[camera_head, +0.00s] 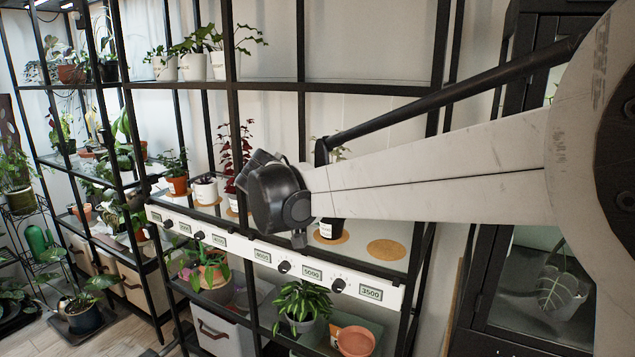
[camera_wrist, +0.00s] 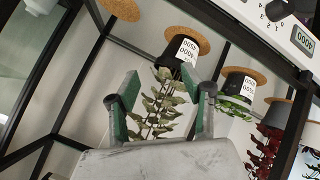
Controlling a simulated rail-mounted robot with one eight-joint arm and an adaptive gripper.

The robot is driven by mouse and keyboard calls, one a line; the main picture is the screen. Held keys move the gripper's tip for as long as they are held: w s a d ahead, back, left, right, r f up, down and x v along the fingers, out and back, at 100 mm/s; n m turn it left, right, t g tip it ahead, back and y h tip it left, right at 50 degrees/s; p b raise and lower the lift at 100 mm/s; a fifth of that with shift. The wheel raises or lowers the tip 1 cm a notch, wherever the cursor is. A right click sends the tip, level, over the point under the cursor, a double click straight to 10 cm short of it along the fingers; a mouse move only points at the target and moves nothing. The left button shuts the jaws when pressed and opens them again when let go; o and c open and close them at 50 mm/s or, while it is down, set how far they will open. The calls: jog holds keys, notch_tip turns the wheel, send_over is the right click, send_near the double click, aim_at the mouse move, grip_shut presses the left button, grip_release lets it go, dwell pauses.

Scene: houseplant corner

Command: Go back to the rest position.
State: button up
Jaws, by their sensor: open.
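My gripper (camera_wrist: 160,72) is open in the wrist view, its two green-padded fingers apart with nothing held between them. A leafy plant (camera_wrist: 160,103) in a dark labelled pot (camera_wrist: 178,58) shows upside down beyond and between the fingers. I cannot tell how far the leaves are from the fingers. In the head view my arm reaches in from the right to the middle shelf, and its dark wrist hides the fingers and part of the plants. The same dark pot (camera_head: 330,229) stands upright on a cork mat (camera_head: 342,237) beside my arm.
An empty cork mat (camera_head: 387,250) lies right of that pot. A red-leaved plant (camera_head: 236,150), a white pot (camera_head: 205,190) and an orange pot (camera_head: 178,185) stand left. Black shelf posts (camera_head: 232,60) and a white front panel with knobs (camera_head: 318,275) border the shelf. A dark cabinet (camera_head: 490,250) stands right.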

jog(key=s+d+r+g+y+p, duration=0.2)
jog(key=s+d+y+p, duration=0.1)
jog(key=s+d, duration=1.2)
jog(key=s+d+f+y+p, duration=0.1)
jog(key=s+f, duration=0.1)
jog(key=s, duration=0.7)
jog(key=s+d+f+m+y+p, duration=0.1)
jog(key=s+d+f+y, duration=0.1)
jog(key=s, duration=0.8)
jog(key=shift+d+f+t, duration=0.15)
jog(key=shift+f+t, duration=0.25)
jog(key=shift+f, duration=0.4)
jog(key=shift+d, duration=0.1)
